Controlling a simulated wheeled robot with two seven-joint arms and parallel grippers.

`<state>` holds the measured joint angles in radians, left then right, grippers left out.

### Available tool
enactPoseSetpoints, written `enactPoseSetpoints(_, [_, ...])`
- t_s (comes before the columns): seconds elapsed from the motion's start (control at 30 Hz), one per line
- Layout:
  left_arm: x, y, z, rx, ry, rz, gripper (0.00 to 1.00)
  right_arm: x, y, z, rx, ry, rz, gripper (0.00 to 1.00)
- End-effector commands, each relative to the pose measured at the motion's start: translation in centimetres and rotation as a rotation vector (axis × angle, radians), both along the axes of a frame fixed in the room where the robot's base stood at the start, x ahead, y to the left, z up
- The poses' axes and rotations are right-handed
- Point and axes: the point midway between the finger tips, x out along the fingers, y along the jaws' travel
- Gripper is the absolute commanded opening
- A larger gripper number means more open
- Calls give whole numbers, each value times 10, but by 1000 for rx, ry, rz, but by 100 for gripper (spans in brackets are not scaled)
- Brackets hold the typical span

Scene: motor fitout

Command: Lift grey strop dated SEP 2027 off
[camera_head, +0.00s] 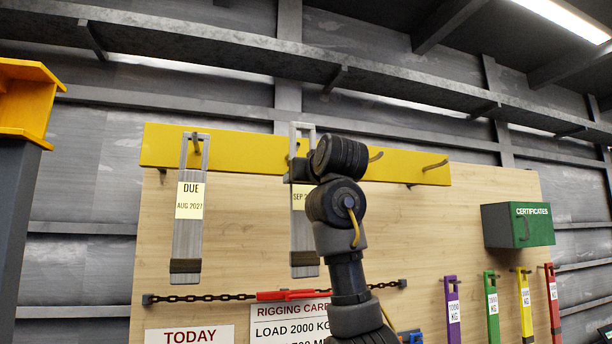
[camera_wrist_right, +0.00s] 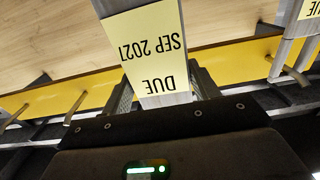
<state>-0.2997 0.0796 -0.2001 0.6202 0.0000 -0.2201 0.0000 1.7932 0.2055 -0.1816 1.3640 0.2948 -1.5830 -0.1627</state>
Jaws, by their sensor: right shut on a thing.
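The grey strop dated SEP 2027 (camera_head: 304,240) hangs upright in front of the board in the head view, its pale yellow label partly covered by my right arm. In the right wrist view its label (camera_wrist_right: 145,45) reads DUE SEP 2027 upside down. My right gripper (camera_wrist_right: 163,88) is shut on this strop near the label, one finger on each side. In the head view the right gripper (camera_head: 298,168) is mostly hidden by its wrist. I cannot tell whether the strop's top loop is still around its hook. My left gripper is not in view.
Another grey strop (camera_head: 187,235), dated AUG 2027, hangs left on the yellow rail (camera_head: 240,150). Bare hooks (camera_head: 435,165) stick out to the right. Below are a chain (camera_head: 220,297) with a red part and signs. A green certificates box (camera_head: 517,226) and coloured strops (camera_head: 453,310) are right.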

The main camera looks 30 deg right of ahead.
Motion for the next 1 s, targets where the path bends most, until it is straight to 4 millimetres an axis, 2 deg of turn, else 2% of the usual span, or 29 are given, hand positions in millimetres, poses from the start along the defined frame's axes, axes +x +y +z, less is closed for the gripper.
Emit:
enactPoseSetpoints(0.63, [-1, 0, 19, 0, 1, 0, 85, 33, -8, -3, 0, 0, 0, 7])
enactPoseSetpoints(1.0, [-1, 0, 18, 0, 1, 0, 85, 51, -13, -7, 0, -1, 0, 7])
